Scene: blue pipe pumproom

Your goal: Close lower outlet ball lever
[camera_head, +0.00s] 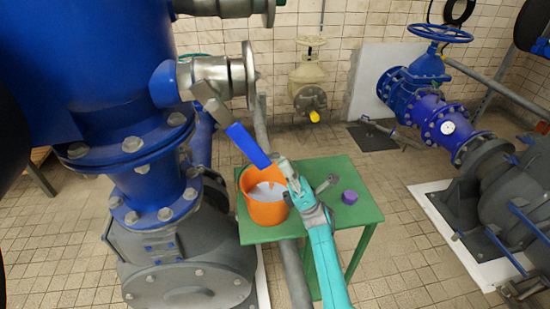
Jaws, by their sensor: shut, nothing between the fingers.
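My gripper (283,162) is shut and empty, at the end of my teal arm. Its tip appears right beside the lower end of the blue handle; I cannot tell whether they touch.
A green table (355,217) stands below my gripper. It carries an orange bucket (266,211) with pale contents and a small purple object (349,197). A large blue and grey pump assembly (150,190) fills the left. Blue valve pipework (425,105) stands at the right. Tiled floor lies between.

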